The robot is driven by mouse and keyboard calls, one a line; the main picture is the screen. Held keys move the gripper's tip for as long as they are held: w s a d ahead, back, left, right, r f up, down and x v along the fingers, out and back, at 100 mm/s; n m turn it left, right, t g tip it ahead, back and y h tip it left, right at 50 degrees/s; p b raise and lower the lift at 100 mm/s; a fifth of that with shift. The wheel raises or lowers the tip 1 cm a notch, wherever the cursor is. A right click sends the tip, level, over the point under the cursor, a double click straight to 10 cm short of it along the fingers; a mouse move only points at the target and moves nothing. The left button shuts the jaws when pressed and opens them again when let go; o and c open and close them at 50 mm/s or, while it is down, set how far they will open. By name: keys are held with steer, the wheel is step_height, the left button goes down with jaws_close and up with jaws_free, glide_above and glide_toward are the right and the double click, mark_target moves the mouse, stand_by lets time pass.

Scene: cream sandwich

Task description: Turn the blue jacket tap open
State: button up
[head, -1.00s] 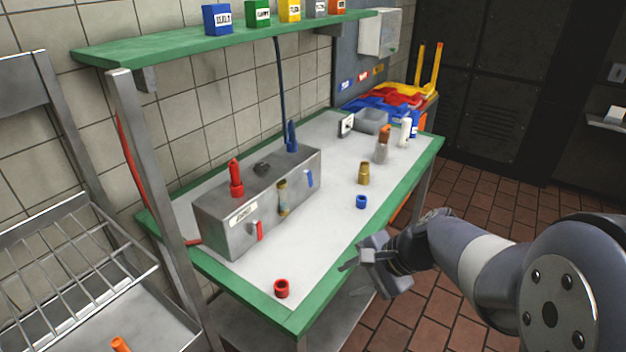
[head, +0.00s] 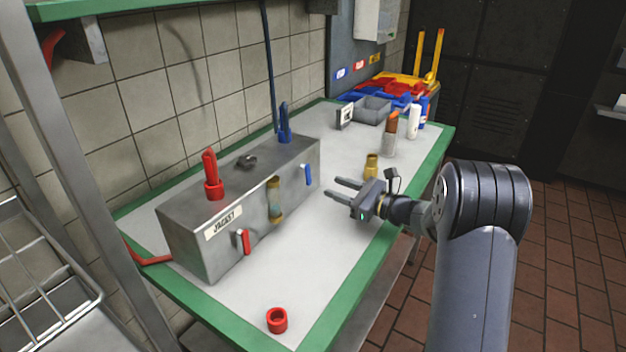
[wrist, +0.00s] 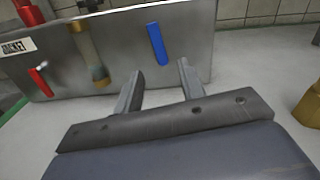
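The blue jacket tap (head: 308,174) is a small blue lever hanging roughly upright on the right part of the front of the steel jacket box (head: 190,243). In the wrist view the blue lever (wrist: 157,44) tilts slightly and lies ahead, between and beyond my fingertips. My gripper (head: 337,189) points at the box's front from the right, its two fingers apart and empty. The open fingers also show in the wrist view (wrist: 160,80). A gap remains between the fingertips and the lever.
A red lever (head: 245,242) and a sight glass (head: 275,200) are on the same box face. A brass fitting (head: 371,166) stands close behind my gripper. A red ring (head: 277,320) lies near the front corner.

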mark_target(310, 178)
steer(key=x, duration=0.8)
steer(key=shift+p, duration=0.35)
jaws_close()
